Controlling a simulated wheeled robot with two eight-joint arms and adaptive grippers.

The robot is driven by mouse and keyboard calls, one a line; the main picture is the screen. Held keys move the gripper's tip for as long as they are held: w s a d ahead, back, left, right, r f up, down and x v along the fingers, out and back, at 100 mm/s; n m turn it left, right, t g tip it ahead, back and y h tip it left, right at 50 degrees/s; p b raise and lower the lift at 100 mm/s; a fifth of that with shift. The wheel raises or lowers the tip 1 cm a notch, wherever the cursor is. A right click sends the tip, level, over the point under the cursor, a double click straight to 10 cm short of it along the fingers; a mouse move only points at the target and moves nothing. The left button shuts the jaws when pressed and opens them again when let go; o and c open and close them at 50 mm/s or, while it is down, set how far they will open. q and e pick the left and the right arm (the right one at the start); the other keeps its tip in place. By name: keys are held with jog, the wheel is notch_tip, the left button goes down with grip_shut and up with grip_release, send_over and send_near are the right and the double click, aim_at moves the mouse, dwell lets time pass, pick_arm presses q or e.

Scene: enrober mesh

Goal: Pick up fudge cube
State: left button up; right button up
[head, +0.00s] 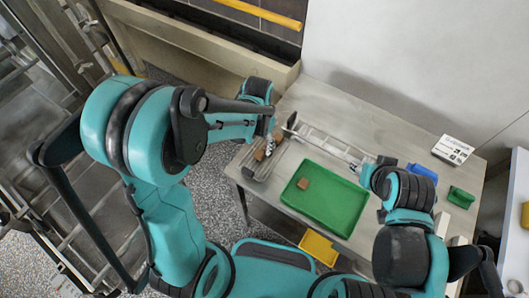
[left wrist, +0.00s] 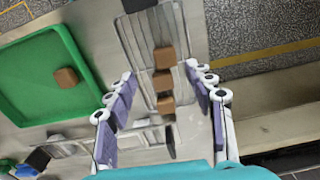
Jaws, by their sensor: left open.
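Several brown fudge cubes sit in a row on a shallow metal tray (left wrist: 183,30). In the left wrist view they include a far cube (left wrist: 164,57), a middle cube (left wrist: 162,80) and a near cube (left wrist: 165,103). My left gripper (head: 268,147) is open above the tray. Its fingers lie either side of the row in the left wrist view, and it partly hides the cubes in the head view. One cube (head: 303,184) sits in the green tray (head: 330,212). My right gripper (head: 368,165) is by the table's middle; its jaw state is unclear.
A metal rack-like strip (head: 325,143) lies between the grippers. A white labelled block (head: 452,150), a blue item (head: 422,172) and a green item (head: 461,197) stand at the right. A yellow bin (head: 318,247) is below the table's front edge. The back of the table (head: 340,105) is clear.

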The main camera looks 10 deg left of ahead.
aim_at(258, 154)
pick_arm(q)
jog(key=f, duration=0.2)
jog(key=f+b, duration=0.1)
jog(key=f, duration=0.1)
jog(key=f+b, duration=0.1)
jog(key=f, duration=0.2)
jog(key=shift+w+a, duration=0.15)
jog(key=shift+a, duration=0.2)
jog(key=shift+r, duration=0.1)
jog(key=c, duration=0.9)
